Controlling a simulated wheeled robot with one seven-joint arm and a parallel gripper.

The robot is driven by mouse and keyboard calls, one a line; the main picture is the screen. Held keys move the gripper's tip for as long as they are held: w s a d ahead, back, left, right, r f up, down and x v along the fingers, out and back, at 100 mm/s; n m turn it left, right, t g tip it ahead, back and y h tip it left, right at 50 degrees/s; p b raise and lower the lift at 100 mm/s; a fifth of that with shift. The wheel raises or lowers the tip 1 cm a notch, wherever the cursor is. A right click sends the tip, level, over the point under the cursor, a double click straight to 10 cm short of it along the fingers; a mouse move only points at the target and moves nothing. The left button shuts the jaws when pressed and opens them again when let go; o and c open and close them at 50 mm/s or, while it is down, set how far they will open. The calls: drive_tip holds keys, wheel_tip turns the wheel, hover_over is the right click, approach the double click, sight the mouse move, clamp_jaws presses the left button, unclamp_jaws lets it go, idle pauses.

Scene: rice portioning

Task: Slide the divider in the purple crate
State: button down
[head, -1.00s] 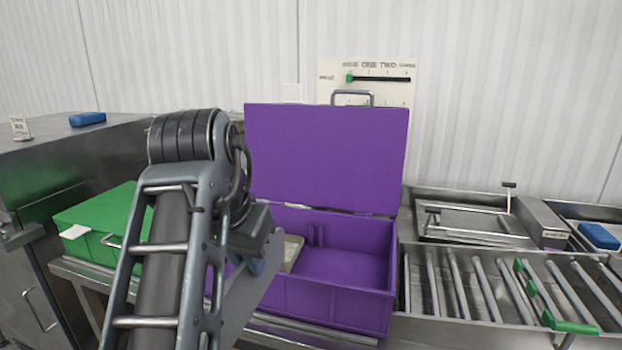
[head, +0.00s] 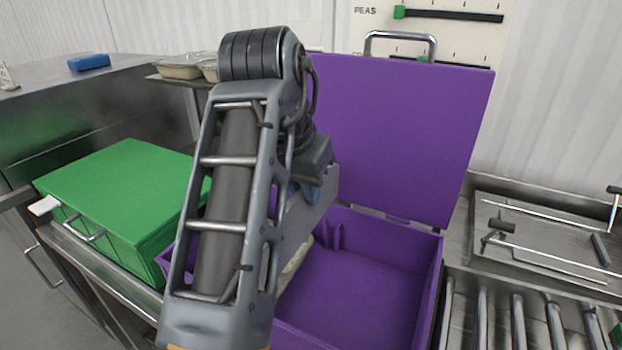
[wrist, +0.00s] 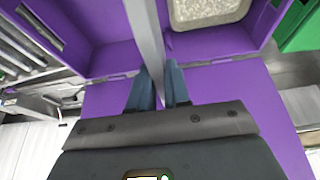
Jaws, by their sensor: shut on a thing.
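The purple crate (head: 360,290) stands open, its lid (head: 400,130) raised at the back. My gripper (head: 310,193) is over its left part in the head view, mostly hidden by my own arm. In the wrist view my gripper (wrist: 158,80) has its two blue fingers close on either side of a thin grey divider (wrist: 148,35) and is shut on it. The divider stands across the crate between two compartments. A tray of pale, rice-like food (wrist: 208,10) lies in the compartment on the right of the wrist view. The other compartment looks empty.
A green lidded box (head: 125,185) sits left of the crate. A roller conveyor (head: 520,315) and a metal frame (head: 550,240) lie to the right. Filled trays (head: 180,68) stand on a shelf behind. A blue block (head: 88,63) lies on the steel counter.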

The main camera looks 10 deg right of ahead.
sight(304, 227)
drive_tip(key=shift+f, duration=1)
wheel_tip(304, 227, down, 6)
drive_tip(key=b, duration=0.4)
drive_tip(key=shift+r, duration=0.15)
wheel_tip(304, 227, down, 6)
drive_tip(key=b, duration=0.3)
drive_tip(key=shift+r, duration=0.2)
drive_tip(key=shift+s, duration=0.15)
drive_tip(key=shift+a+f+p, duration=0.1)
drive_tip(key=shift+f+p, duration=0.3)
drive_tip(key=shift+f, duration=0.15)
idle(1.5)
drive_tip(key=c, duration=1)
unclamp_jaws()
drive_tip(key=shift+o, duration=0.4)
